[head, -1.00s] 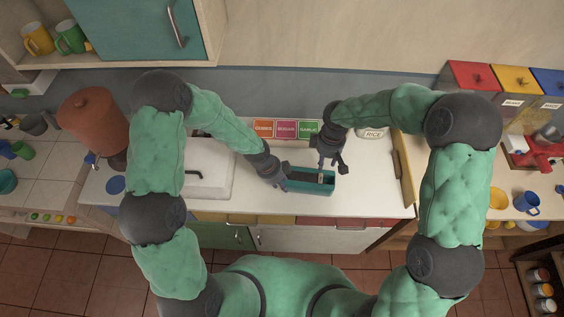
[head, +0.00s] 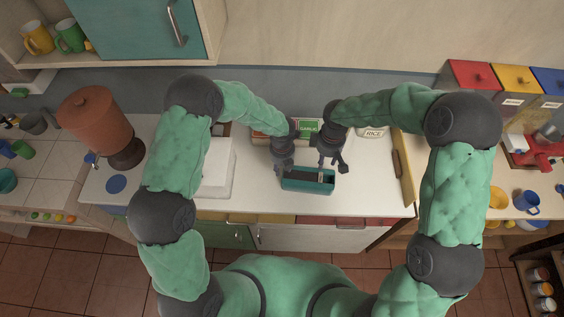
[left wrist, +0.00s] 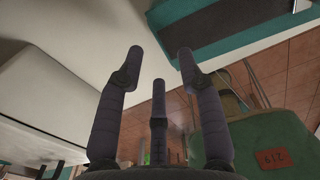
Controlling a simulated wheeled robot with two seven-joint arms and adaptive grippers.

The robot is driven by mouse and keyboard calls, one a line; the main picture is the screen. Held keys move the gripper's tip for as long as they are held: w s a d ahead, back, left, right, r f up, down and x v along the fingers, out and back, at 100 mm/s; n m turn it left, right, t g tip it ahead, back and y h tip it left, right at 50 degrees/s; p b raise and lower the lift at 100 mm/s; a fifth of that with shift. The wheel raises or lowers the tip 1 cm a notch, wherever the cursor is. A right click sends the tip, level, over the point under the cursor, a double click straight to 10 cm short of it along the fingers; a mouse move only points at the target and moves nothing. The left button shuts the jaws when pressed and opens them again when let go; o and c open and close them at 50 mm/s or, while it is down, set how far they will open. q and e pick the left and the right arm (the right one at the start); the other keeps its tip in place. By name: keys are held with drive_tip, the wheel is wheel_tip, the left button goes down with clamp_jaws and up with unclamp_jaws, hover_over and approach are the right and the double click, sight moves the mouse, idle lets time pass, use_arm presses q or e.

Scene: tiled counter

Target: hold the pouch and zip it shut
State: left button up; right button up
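The pouch (head: 308,187) is a teal, box-shaped case with a dark opening along its top, lying on the white counter. Its slider and how far it is zipped are too small to tell. My left gripper (head: 283,169) is at the pouch's back left end; the left wrist view shows its fingers (left wrist: 159,65) spread and empty, with the pouch (left wrist: 240,46) beyond them at the upper right. My right gripper (head: 333,165) hangs over the pouch's back right end with its fingers apart. I cannot tell whether it touches the pouch.
Colored seasoning boxes (head: 308,126) and a rice container (head: 374,132) stand behind the grippers. A wooden board (head: 402,170) stands at the counter's right edge. The counter (head: 370,195) right of the pouch is clear.

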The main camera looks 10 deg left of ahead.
use_arm(q)
wheel_tip(320, 180, down, 8)
drive_tip(key=shift+r, duration=0.2)
drive_tip(key=shift+c, duration=0.3)
clamp_jaws()
use_arm(e)
clamp_jaws()
drive_tip(key=shift+s+a+r+n+y, duration=0.1)
drive_tip(key=shift+a+n+y, duration=0.3)
drive_tip(key=shift+n+y, duration=0.45)
drive_tip(key=shift+s+a+f+n+y, duration=0.1)
drive_tip(key=shift+a+n+y, duration=0.3)
drive_tip(key=shift+n, duration=0.8)
drive_tip(key=shift+a+r+n+y, duration=0.1)
drive_tip(key=shift+a+n+y, duration=0.3)
drive_tip(key=shift+n+y, duration=0.45)
